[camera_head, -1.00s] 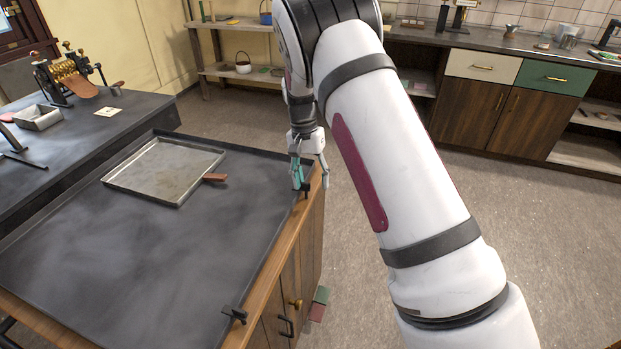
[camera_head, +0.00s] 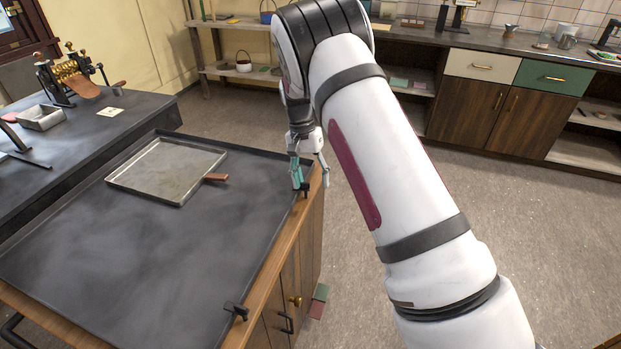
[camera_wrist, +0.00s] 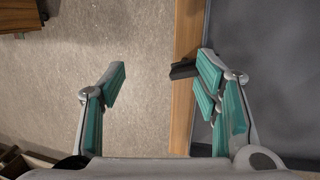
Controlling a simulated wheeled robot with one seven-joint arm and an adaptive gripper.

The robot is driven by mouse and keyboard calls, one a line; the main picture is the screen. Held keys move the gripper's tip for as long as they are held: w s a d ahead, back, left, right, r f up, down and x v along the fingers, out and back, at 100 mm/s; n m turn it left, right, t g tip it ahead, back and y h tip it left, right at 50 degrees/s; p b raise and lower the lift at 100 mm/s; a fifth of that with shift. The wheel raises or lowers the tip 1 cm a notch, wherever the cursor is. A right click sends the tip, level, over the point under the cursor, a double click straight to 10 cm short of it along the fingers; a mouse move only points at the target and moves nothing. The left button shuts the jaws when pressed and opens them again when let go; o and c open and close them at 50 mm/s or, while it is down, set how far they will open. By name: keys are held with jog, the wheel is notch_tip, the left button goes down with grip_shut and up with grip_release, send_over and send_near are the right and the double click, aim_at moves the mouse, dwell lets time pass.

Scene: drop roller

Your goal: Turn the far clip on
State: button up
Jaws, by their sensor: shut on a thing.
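The far clip (camera_head: 306,187) is a small dark clip on the wooden rim at the far right corner of the dark-topped table (camera_head: 180,245). My gripper (camera_head: 311,172) is at this clip, its fingers pointing down across the table edge. In the wrist view my gripper (camera_wrist: 160,78) has its teal-padded fingers wide apart. The right finger is over the tabletop beside the dark clip (camera_wrist: 184,71); the left finger is over the floor, with a visible gap to the clip. The near clip (camera_head: 236,311) sits on the same rim.
A shallow metal tray (camera_head: 135,183) with a brown handle lies on the far part of the tabletop. A second dark bench (camera_head: 60,145) with a brass roller device stands at left.

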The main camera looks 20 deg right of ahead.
aim_at(306, 184)
jog(key=s+v, duration=0.1)
jog(key=v, duration=0.7)
jog(key=s+d+r+v, duration=0.1)
jog(key=s+v, duration=0.1)
jog(key=v, duration=0.5)
jog(key=shift+s+r+t+p, duration=0.3)
jog(key=shift+s+r+t, duration=0.05)
jog(key=shift+s+t, duration=0.1)
jog(key=f+n+b, duration=0.1)
jog(key=f+n, duration=0.4)
jog(key=w+f+n+t+b, duration=0.1)
jog(key=f+n, duration=0.5)
jog(key=a+f+n+y+b, duration=0.1)
jog(key=f+n, duration=0.5)
jog(key=shift+w+f+t, duration=0.2)
jog(key=shift+t, duration=0.15)
